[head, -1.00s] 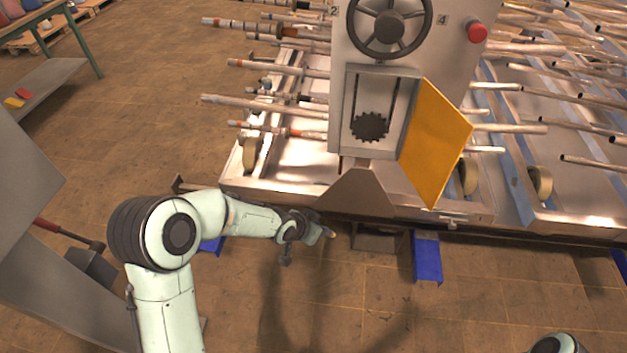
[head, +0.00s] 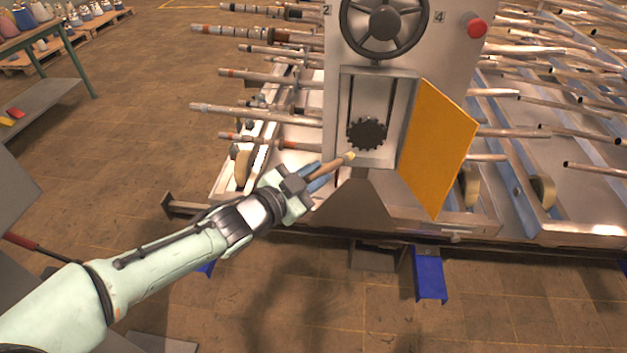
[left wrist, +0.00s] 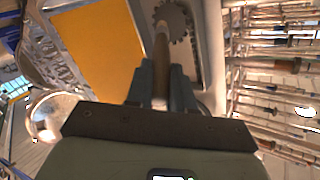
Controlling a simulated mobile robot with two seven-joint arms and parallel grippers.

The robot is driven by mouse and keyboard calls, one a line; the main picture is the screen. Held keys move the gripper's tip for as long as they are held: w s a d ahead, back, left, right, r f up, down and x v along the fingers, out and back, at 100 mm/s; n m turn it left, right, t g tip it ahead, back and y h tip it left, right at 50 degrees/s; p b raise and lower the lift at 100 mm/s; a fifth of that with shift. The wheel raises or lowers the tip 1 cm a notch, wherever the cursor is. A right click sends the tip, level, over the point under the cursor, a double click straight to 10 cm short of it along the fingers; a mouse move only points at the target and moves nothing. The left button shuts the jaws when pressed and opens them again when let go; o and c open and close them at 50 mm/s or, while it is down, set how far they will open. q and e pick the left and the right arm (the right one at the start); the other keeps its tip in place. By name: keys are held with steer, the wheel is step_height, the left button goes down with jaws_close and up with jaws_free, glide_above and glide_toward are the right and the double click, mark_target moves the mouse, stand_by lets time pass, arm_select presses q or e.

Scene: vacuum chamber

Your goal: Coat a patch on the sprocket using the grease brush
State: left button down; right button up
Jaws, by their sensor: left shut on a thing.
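The sprocket (head: 366,133) is a dark toothed wheel inside the open housing on the machine's front. It also shows at the top of the left wrist view (left wrist: 174,20). My left gripper (head: 312,180) is shut on the grease brush (head: 333,166), which has a brown wooden handle and a pale yellowish tip. The tip is just below and left of the sprocket in the head view, near the lower edge of the housing, and seems apart from it. In the left wrist view my left gripper (left wrist: 161,85) has the brush handle (left wrist: 161,60) between its fingers, pointing at the sprocket. My right gripper is not in view.
A yellow door (head: 436,150) stands open to the right of the housing. A black handwheel (head: 385,22) and a red button (head: 473,26) are above. Metal rods stick out on both sides. Open floor lies in front of the machine.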

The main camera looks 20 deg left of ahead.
arm_select(q)
steer(key=shift+w+a+p, duration=0.25)
steer(key=shift+w+p, duration=0.05)
steer(key=shift+w, duration=0.5)
steer(key=shift+w+a+p, duration=0.25)
steer(key=shift+w+p, duration=0.1)
steer(key=shift+w, duration=0.45)
steer(key=shift+w+a+p, duration=0.25)
steer(key=shift+w+p, duration=0.05)
steer(key=shift+w, duration=0.5)
